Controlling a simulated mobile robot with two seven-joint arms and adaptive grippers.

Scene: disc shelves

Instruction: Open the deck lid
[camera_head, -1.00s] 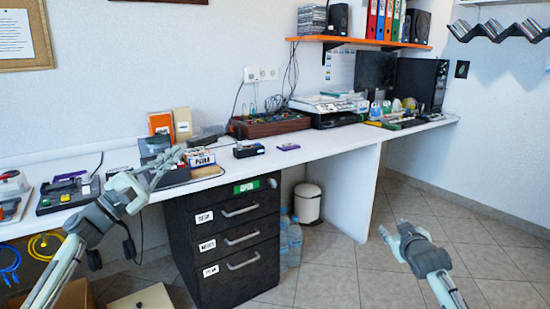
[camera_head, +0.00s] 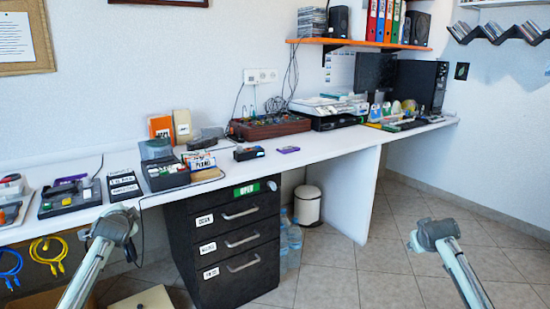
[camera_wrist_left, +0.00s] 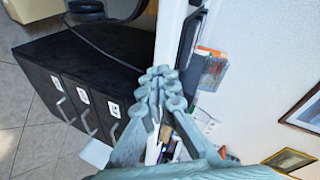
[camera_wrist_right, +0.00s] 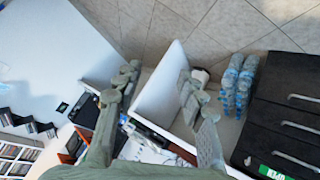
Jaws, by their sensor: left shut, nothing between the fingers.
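A flat dark grey device (camera_head: 70,197) with a raised part on top lies on the left of the white desk. It looks like the deck, but I cannot tell whether its lid is shut. My left gripper (camera_head: 118,217) is in front of the desk edge, right of and below the device, apart from it. In the left wrist view the left gripper (camera_wrist_left: 160,84) has its fingers together with nothing between them. My right gripper (camera_head: 437,226) is over the floor at the right, far from the device. In the right wrist view its fingers (camera_wrist_right: 160,85) are spread and empty.
A dark box (camera_head: 166,178) and a black labelled card (camera_head: 123,186) lie right of the device. A red-and-grey item (camera_head: 10,188) is left of it. Black drawers (camera_head: 226,240) stand below the white desk (camera_head: 330,146). Floor at right is clear.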

